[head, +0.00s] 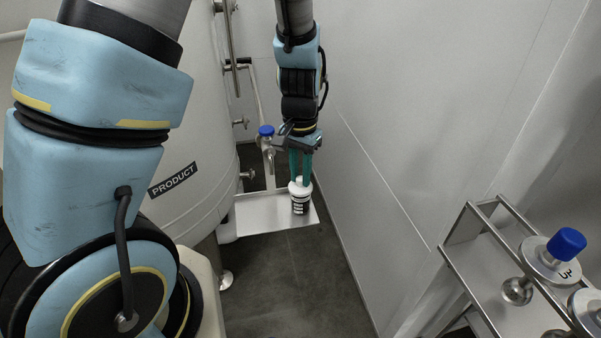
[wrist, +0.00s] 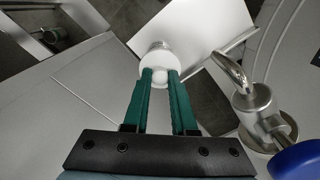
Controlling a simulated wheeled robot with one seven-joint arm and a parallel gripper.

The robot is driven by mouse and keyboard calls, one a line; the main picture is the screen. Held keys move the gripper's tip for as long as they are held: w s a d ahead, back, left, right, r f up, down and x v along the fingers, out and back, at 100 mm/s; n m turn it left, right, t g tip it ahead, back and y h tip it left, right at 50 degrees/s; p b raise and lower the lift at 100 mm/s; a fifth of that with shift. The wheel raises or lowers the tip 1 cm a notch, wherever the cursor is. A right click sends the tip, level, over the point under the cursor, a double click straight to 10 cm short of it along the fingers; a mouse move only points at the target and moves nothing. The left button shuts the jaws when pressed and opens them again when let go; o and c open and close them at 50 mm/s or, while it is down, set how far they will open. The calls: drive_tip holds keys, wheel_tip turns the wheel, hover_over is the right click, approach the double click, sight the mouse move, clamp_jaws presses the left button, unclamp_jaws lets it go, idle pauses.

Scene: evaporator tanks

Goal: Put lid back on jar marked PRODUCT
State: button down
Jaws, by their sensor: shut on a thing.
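A small jar (head: 300,206) with a dark label stands upright on a metal shelf (head: 262,215) beside the tank; its lettering is too small to read. My gripper (head: 301,180) points down over it, its green fingers shut on the knob of a white round lid (head: 294,186). In the wrist view the lid (wrist: 150,61) shows at the fingertips of my gripper (wrist: 160,78), with the shelf (wrist: 190,28) beyond. The lid is at the jar's mouth and hides it. I cannot tell whether it is seated or slightly above.
A big pale tank (head: 190,140) marked PRODUCT stands left of the shelf. A valve with a blue handle (head: 266,131) is close to my gripper's left. A smooth wall (head: 400,120) is on the right. A metal rack (head: 480,255) with a blue-knobbed fitting (head: 566,245) is at the lower right.

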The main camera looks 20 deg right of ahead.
drive_tip(key=shift+c, duration=0.8)
unclamp_jaws()
drive_tip(key=shift+r+p, duration=3.05)
drive_tip(key=shift+r, duration=0.45)
clamp_jaws()
drive_tip(key=shift+f, duration=0.2)
